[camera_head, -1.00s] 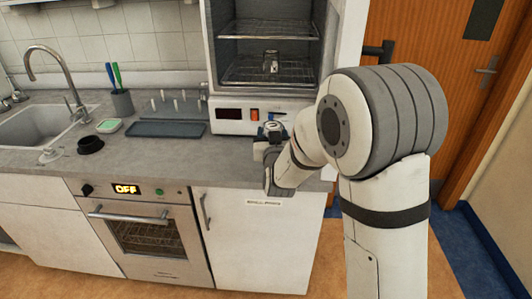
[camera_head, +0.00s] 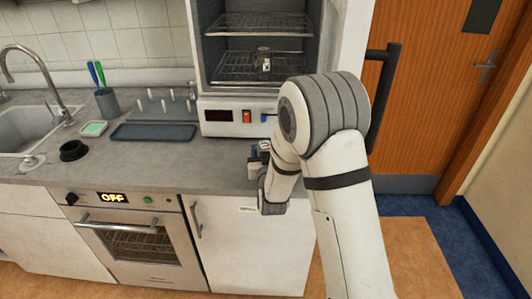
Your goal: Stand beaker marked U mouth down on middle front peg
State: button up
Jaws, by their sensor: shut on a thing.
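My gripper (camera_head: 259,158) is over the right front part of the counter, in front of the drying cabinet, and is mostly hidden by my own arm. It is shut on a small pale beaker (camera_head: 264,146) with a dark mark; the letter is too small to read. The peg rack (camera_head: 165,105) stands at the back of the counter to the left, with several upright pale pegs and a dark grey tray (camera_head: 153,132) before it. The pegs that I can make out look bare. My gripper is well to the right of the rack.
A glass beaker with a pale label (camera_head: 264,62) stands inside the open drying cabinet (camera_head: 235,116). A black round holder (camera_head: 73,150), a green sponge dish (camera_head: 94,128) and a pen cup (camera_head: 107,101) are left on the counter (camera_head: 130,170). Counter before the tray is clear.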

jog(key=shift+f, duration=0.45)
jog(key=shift+f, duration=0.2)
jog(key=o, duration=1)
jog(key=shift+r, duration=0.1)
jog(key=shift+r, duration=0.1)
